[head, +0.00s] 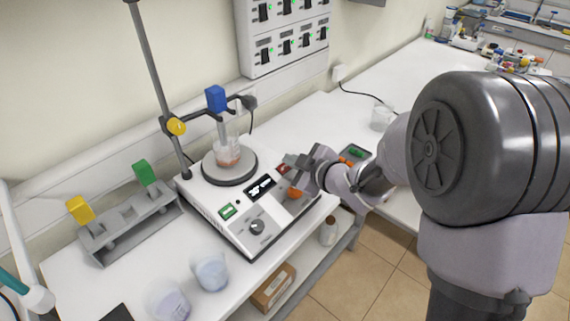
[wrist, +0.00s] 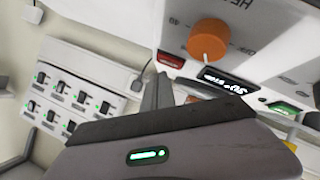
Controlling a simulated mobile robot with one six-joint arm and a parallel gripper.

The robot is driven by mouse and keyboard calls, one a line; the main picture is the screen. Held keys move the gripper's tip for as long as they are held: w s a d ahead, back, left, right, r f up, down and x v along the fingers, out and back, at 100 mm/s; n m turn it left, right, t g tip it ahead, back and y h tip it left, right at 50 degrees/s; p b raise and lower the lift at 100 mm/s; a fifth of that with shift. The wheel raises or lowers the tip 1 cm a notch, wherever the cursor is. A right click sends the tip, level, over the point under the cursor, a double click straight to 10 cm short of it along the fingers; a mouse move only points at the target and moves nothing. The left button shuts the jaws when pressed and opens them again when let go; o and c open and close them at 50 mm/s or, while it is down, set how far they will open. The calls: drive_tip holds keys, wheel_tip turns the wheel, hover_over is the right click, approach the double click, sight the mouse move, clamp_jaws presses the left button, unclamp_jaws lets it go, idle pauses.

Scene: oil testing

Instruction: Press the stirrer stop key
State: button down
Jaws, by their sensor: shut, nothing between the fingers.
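The white stirrer (head: 240,238) stands on the bench. Its sloped front has a red key (head: 281,169), a lit display (head: 260,188), a green key (head: 228,211), an orange knob (head: 295,192) and a dark knob (head: 257,227). My gripper (head: 291,160) is shut and empty, over the right end of the stirrer, close to the red key. In the wrist view the gripper's fingers (wrist: 164,88) point up toward the red key (wrist: 170,59), with the orange knob (wrist: 208,40) just beyond it. I cannot tell whether the fingertips touch the key.
A beaker (head: 228,154) with reddish contents sits on the stirrer's round plate, below a blue clamp piece (head: 215,98) on a stand. A grey rack (head: 130,225) stands at left. Two beakers (head: 211,272) are in front.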

drive_tip(key=r+p, duration=0.1)
drive_tip(key=d+r+p, duration=0.1)
drive_tip(key=r, duration=0.1)
drive_tip(key=s+r+p, duration=0.1)
drive_tip(key=shift+d+r+p, duration=0.15)
drive_tip(key=shift+r+p, duration=0.2)
drive_tip(key=shift+p, duration=0.05)
idle(0.7)
